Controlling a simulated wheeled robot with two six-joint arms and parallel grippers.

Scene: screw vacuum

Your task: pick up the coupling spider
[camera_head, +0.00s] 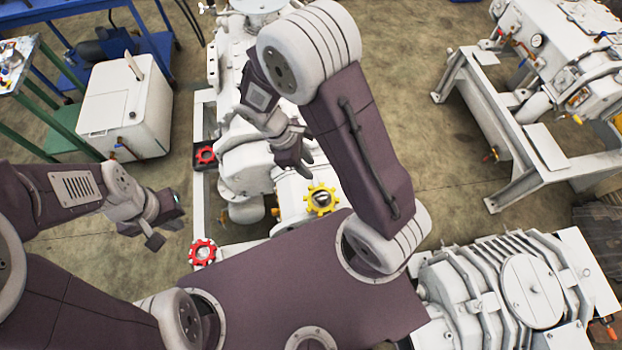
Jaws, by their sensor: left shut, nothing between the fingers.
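Several star-shaped parts that look like coupling spiders are in the head view. A yellow one (321,199) with a dark centre sits on the white machine just beyond my dark body. A red one (202,252) lies on the left side of the machine's frame, and another red one (205,155) is further back. My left gripper (165,231) is shut and empty, left of the nearer red part and apart from it. My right gripper (293,164) hangs over the machine, above and left of the yellow part in the picture. Its finger gap is not clear.
The white vacuum machine (245,165) fills the middle. A white box (127,105) and a blue bench (115,40) stand at the left. A white stand (500,150) with equipment is at the right. A ribbed machine (480,290) lies at the lower right. Floor between them is clear.

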